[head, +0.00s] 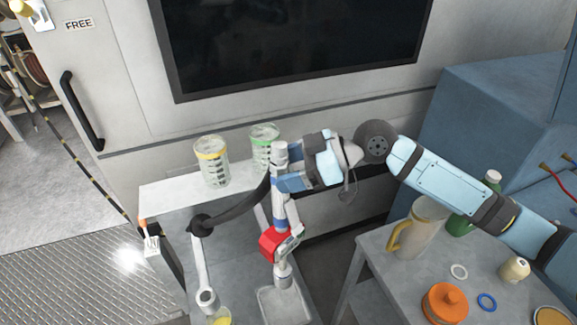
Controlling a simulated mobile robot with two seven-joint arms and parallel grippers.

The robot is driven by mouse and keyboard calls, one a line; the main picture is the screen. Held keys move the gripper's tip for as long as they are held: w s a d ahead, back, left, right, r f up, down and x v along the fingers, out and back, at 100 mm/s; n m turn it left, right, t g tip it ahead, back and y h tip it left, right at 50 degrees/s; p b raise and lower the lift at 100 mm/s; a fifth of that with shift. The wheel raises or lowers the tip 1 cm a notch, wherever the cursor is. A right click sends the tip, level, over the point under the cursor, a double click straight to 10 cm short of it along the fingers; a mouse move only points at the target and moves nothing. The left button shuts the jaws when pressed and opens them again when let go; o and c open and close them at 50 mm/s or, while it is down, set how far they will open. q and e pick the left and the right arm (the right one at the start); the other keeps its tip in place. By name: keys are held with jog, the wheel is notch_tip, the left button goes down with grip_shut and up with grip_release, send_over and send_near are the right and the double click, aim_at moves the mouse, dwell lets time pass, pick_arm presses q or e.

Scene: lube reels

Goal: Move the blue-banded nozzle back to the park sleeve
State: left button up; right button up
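The blue-banded nozzle (281,222) hangs roughly upright, with a blue band on its pale body and a red part (271,243) below the band. My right gripper (287,182) appears shut around its upper part. The nozzle's lower end shows above or at the back of a grey tray (264,312); I cannot tell whether they touch. A black hose (245,212) runs from a dark round joint at the left to behind the nozzle. A grey ring-ended holder (207,297), possibly the park sleeve, stands to the left, apart from the nozzle. My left gripper is not in view.
Yellow-banded (212,155) and green-banded (264,136) containers stand on the shelf behind. A side table at right holds a beige jug (422,225), a green bottle (458,224), an orange pot (444,303) and small rings. A yellow item (221,319) shows below the ring-ended holder.

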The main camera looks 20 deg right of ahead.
dwell(0.3)
jog(key=b+v, duration=0.3)
jog(key=v, duration=1.1)
